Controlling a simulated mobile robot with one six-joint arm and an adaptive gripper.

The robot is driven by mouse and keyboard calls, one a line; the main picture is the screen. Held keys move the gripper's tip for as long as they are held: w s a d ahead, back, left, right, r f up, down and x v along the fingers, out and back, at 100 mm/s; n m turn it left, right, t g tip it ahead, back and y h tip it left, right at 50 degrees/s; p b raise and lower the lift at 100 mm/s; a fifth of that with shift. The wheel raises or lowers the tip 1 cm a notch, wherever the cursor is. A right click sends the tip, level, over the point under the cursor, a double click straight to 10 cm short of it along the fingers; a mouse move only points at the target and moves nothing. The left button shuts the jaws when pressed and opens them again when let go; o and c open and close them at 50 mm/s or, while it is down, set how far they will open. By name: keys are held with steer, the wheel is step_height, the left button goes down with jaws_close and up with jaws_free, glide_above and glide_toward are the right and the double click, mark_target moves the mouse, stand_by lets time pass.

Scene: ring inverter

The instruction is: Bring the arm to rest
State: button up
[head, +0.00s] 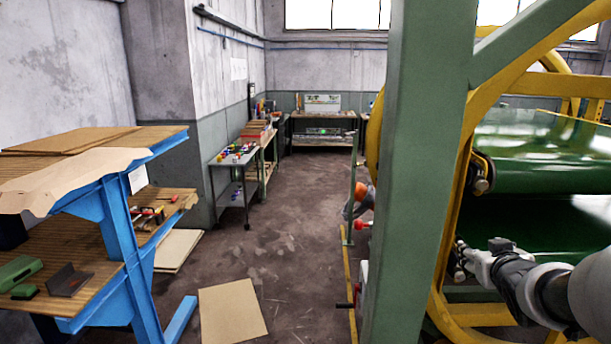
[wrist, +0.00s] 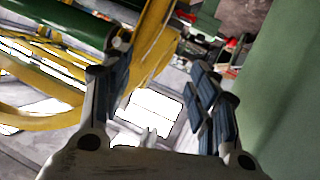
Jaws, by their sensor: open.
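My arm reaches in from the right edge of the head view, with my gripper (head: 462,262) at its far end, close to the yellow ring frame (head: 455,190) of the large machine. In the wrist view my gripper (wrist: 165,95) has its two dark-padded fingers spread wide apart. Nothing is between the fingers. Behind them show the yellow frame (wrist: 150,45), a green roller (wrist: 60,30) and bright windows. The green post (wrist: 285,90) stands to the right of the fingers; it also shows in the head view (head: 415,170). I cannot tell the gap between gripper and frame.
A blue workbench (head: 118,215) with brown boards stands at the left. A flat board (head: 232,312) lies on the floor. A grey cart (head: 232,175) and benches stand at the back. The floor (head: 300,230) between the workbench and the green post is mostly clear.

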steer(key=s+a+f+g+y+b, duration=0.1)
steer(key=s+a+f+g+b, duration=0.1)
steer(key=s+a, duration=0.6)
steer(key=s+a+f+g+y+b, duration=0.1)
steer(key=s+a+f, duration=0.5)
steer(key=s, duration=0.8)
steer(key=s+a+f+n+g+y+b, duration=0.1)
steer(key=s+a+f+g, duration=0.4)
steer(key=s+a, duration=0.5)
steer(key=shift+s+g+y+b, duration=0.35)
steer(key=shift+y+b, duration=0.25)
steer(key=shift+b, duration=0.35)
steer(key=shift+c, duration=0.5)
